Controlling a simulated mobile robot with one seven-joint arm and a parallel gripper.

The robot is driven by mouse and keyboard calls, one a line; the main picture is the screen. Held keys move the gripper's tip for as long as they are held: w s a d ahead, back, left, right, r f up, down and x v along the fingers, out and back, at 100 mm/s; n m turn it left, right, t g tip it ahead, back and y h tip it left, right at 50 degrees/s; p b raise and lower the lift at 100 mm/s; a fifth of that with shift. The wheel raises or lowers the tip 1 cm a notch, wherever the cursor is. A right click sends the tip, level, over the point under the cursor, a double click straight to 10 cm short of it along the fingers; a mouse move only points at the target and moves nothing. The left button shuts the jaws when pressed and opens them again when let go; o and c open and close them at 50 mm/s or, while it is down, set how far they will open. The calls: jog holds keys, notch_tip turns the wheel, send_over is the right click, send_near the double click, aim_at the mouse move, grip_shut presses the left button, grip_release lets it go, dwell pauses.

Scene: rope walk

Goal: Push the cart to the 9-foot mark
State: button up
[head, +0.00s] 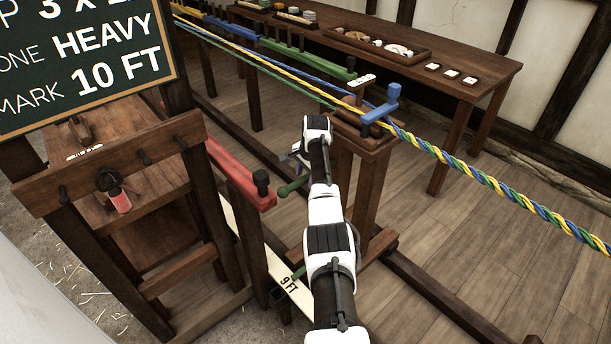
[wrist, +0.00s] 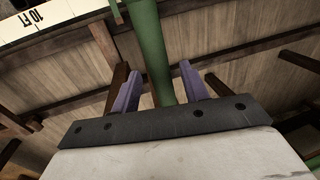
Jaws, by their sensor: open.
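The wooden cart (head: 364,190) stands upright on floor rails, partly hidden behind my arm. Its top bears a blue crank-like piece (head: 381,106), where the coloured strands meet the twisted rope. A green handle (head: 293,187) sticks out to the left of my arm. My gripper (head: 293,156) is open beside the cart; in the wrist view its two purple fingers (wrist: 160,88) stand on either side of a green bar (wrist: 150,45). I cannot tell whether they touch it. The 9 FT mark (head: 289,284) is on a pale scale strip low by the cart, near a small green piece (head: 299,272).
A chalkboard (head: 85,62) reads HEAVY and MARK 10 FT. A 10 FT mark (wrist: 33,17) shows in the wrist view. A red bar (head: 240,175) and a wooden frame (head: 110,165) stand left. The rope (head: 480,176) runs right. A long table (head: 470,75) stands behind.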

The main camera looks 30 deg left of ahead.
notch_tip(320, 180, up, 14)
jog(key=s+d+b, duration=0.1)
jog(key=d+b, duration=0.1)
jog(key=shift+d+f, duration=0.2)
jog(key=shift+d, duration=0.05)
dwell(0.6)
